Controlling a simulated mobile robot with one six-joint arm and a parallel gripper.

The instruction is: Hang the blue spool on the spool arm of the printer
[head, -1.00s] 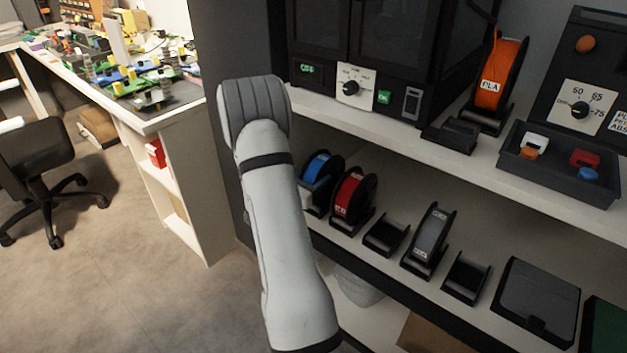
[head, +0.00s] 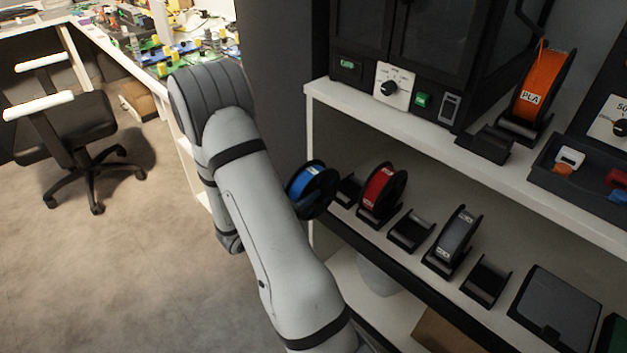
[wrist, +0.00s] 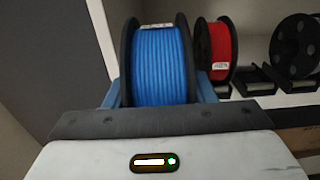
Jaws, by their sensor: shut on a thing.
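The blue spool (head: 308,181) has black flanges and is clear of its cradle, at the left end of the lower shelf in the head view. It fills the middle of the wrist view (wrist: 160,62), upright, with a white label on top. My gripper (wrist: 160,92) is shut on it, a blue-grey finger at each side. In the head view my arm hides the gripper. The printer (head: 420,50) is the black cabinet on the upper shelf. An orange PLA spool (head: 540,88) stands in a holder at its right, its filament running up to a dark rod. I cannot make out an empty spool arm.
On the lower shelf (head: 350,232) stand an empty cradle (head: 348,190), a red spool (head: 380,190), a grey spool (head: 456,238) and more empty cradles. A dark tray (head: 560,172) holds small parts on the upper shelf. Open floor (head: 130,260) lies left, with a chair (head: 85,130).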

